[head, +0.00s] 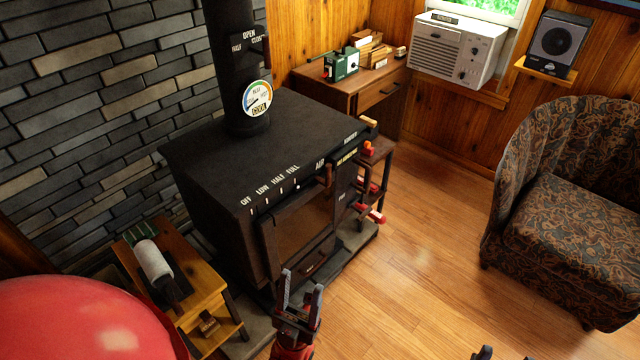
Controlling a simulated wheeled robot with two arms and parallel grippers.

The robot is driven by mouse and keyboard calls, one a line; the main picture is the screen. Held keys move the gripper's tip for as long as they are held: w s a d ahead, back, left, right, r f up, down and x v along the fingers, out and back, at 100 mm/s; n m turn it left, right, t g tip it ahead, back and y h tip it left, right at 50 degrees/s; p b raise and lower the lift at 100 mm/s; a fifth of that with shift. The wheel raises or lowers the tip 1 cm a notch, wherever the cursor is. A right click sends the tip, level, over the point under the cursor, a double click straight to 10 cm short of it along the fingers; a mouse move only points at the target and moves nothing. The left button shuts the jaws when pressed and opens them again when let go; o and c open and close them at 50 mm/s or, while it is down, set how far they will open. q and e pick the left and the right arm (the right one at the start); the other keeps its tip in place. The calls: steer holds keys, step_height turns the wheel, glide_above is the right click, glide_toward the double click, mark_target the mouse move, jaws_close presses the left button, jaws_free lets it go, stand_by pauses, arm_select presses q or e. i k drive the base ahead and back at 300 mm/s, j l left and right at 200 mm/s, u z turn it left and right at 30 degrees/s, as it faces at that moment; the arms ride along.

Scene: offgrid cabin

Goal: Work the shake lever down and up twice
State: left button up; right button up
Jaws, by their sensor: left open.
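The black wood stove (255,155) stands left of centre, with its front facing the lower right. Its front top edge carries white marks reading OFF, LOW, HALF, FULL and AIR. A wooden-tipped handle (369,122) sticks out at its far right corner, near small labels; I cannot tell if it is the shake lever. My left gripper (301,284) is open and empty, pointing up in front of the stove's lower front and apart from it. Two dark tips, probably my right gripper (499,356), just show at the bottom edge; their state is unclear.
A small wooden stand (207,284) holding a white roll is left of the stove. A shelf (377,165) with red-handled items stands at its far right. A patterned armchair (560,215) is at right. Open wooden floor (420,260) lies between.

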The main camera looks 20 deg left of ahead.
mark_target(381, 219)
steer(key=i+l, duration=0.15)
steer(key=i, duration=0.5)
steer(key=i+l, duration=0.2)
steer(key=i, duration=0.45)
